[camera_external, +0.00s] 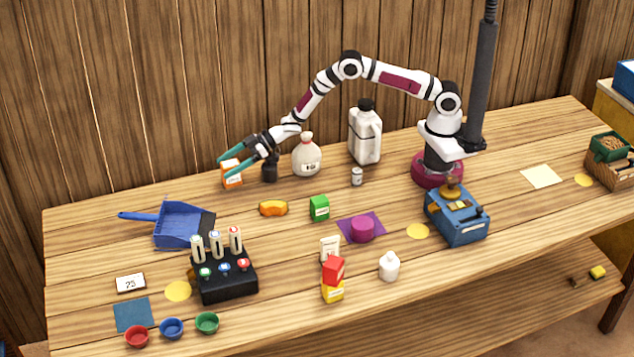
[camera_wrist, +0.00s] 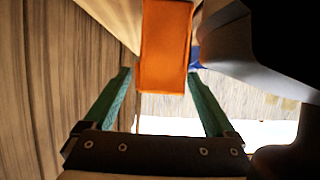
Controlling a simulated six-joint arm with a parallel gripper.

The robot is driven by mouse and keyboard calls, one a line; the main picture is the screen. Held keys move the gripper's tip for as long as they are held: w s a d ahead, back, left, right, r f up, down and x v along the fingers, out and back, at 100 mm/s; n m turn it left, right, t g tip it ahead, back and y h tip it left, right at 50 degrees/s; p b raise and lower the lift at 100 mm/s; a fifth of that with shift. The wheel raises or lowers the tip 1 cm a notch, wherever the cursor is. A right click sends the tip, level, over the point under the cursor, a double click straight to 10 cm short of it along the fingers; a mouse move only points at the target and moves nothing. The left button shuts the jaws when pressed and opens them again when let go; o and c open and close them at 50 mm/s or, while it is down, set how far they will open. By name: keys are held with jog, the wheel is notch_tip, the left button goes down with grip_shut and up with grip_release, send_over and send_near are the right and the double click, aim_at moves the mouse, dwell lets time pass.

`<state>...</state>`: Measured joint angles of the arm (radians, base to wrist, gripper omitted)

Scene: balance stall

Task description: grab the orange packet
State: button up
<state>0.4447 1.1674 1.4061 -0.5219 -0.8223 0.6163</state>
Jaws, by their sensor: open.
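The orange packet (camera_external: 232,175) stands upright on the table toward the back left, with a white label on its lower front. My gripper (camera_external: 238,167) is at it with teal fingers apart, one on each side in the external view. In the wrist view the packet (camera_wrist: 166,50) appears as an orange block ahead of my open fingers (camera_wrist: 160,85), between their tips. I cannot tell whether either finger touches it.
A dark small stand (camera_external: 269,168) and a pale sack (camera_external: 307,158) stand right of the packet. A blue dustpan (camera_external: 178,222) lies to the front left. An orange curved piece (camera_external: 273,208) and a green box (camera_external: 319,207) lie in front. The wooden wall is behind.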

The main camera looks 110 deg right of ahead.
grip_shut()
dwell(0.3)
jog(key=shift+r, duration=0.15)
